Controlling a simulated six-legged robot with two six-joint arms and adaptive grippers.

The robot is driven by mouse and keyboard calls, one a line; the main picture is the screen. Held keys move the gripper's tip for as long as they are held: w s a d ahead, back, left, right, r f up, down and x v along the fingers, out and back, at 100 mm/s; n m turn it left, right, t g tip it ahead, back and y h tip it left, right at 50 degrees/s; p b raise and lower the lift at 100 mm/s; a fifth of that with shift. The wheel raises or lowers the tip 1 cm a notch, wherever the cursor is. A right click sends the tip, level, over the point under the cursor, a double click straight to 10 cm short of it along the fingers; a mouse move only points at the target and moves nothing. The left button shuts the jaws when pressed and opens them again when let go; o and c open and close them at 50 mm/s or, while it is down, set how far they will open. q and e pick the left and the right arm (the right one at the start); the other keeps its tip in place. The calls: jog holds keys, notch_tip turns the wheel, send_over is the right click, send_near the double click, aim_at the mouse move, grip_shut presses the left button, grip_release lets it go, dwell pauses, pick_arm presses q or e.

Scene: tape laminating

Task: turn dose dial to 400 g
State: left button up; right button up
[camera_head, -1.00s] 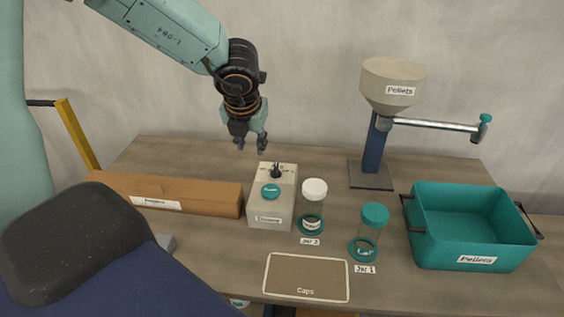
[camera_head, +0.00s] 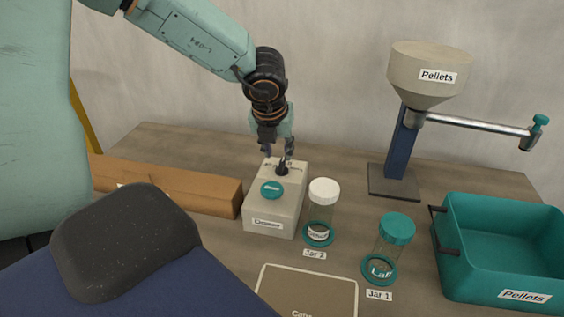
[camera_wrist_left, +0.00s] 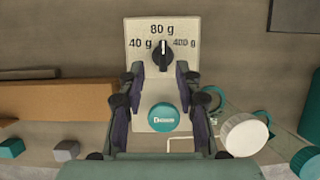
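The dispenser (camera_head: 270,212) is a pale box on the table with a teal button (camera_head: 272,189) and a black dose dial (camera_head: 282,168) on top. In the left wrist view the dial (camera_wrist_left: 163,58) sits below the marks 40 g, 80 g and 400 g. Its white pointer line is upright, toward 80 g. My left gripper (camera_head: 278,151) points down just above the dial. In the left wrist view its fingers (camera_wrist_left: 160,80) are apart, one on each side of the dial; I cannot tell whether they touch it. My right gripper is not in view.
Jar 2 (camera_head: 321,217) with a white lid and Jar 1 (camera_head: 391,249) with a teal lid stand right of the dispenser. A long brown box (camera_head: 190,187) lies to its left. A pellet hopper (camera_head: 425,75) and a teal pellet bin (camera_head: 510,260) are at the right.

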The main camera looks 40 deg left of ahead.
aim_at(281, 163)
pick_arm(q)
jog(key=x, duration=0.2)
jog(key=b+x, duration=0.1)
jog(key=x, duration=0.1)
jog(key=shift+w+d, duration=0.1)
jog(key=shift+d, duration=0.2)
jog(key=shift+a+f, duration=0.25)
jog(key=shift+f, duration=0.1)
jog(key=shift+d+r, duration=0.1)
jog(key=shift+w, duration=0.15)
jog(key=shift+c, duration=0.8)
jog(key=c, duration=0.5)
grip_shut()
